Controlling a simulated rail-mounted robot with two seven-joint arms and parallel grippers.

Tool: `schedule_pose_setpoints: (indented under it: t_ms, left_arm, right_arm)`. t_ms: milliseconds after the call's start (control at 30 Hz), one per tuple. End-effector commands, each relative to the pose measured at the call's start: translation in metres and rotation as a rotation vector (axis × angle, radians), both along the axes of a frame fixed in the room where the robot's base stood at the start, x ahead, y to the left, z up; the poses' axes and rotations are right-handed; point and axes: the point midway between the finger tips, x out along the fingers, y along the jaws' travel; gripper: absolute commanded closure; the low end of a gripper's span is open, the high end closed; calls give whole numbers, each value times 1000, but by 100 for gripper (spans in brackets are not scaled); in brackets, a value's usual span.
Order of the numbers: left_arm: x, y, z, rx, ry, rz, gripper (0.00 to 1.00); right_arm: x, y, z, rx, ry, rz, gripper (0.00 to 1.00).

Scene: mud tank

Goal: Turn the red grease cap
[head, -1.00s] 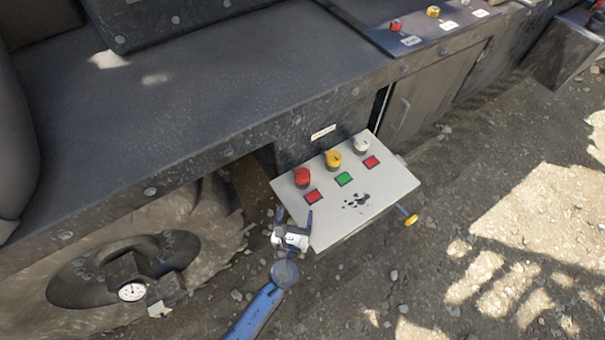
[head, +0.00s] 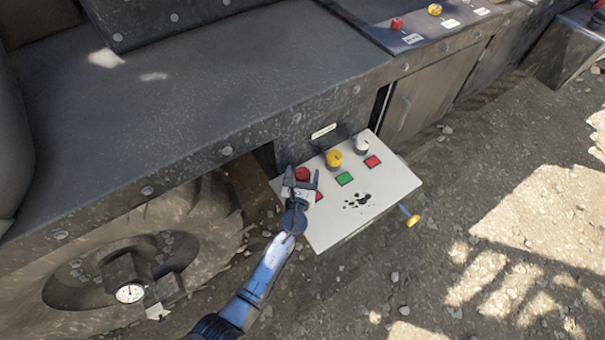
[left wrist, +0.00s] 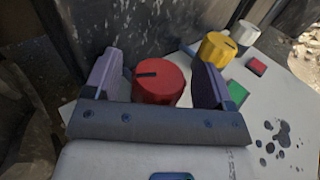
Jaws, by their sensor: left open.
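The red grease cap (head: 303,173) stands on the near-left part of a white panel, partly hidden by my gripper in the head view. In the left wrist view the red cap (left wrist: 161,82) is round, with a dark mark on its top. My left gripper (head: 302,178) is open, with one finger on each side of the cap. In the left wrist view the open left gripper (left wrist: 158,85) shows gaps beside the cap, wider on the right. I cannot tell whether a finger touches it. My right gripper is not in view.
The white panel (head: 390,190) also bears a yellow cap (head: 334,158), a white cap (head: 362,146), a green square (head: 345,179) and red squares. A yellow-ended handle (head: 412,220) sticks out at its right. The dark vehicle body (head: 220,90) stands behind. A large wheel (head: 190,215) is at left.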

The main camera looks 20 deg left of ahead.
Motion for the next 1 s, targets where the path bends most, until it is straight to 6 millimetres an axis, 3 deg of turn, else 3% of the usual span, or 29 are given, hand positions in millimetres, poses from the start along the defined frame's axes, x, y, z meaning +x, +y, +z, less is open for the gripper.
schedule_pose_setpoints:
  t_ms: [367,900,1000]
  left_arm:
    - [4,1,0,0,0,0,23]
    - [3,1,0,0,0,0,72]
    - [3,1,0,0,0,-2,72]
  right_arm:
    - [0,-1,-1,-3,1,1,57]
    - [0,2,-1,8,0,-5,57]
    - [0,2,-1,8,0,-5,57]
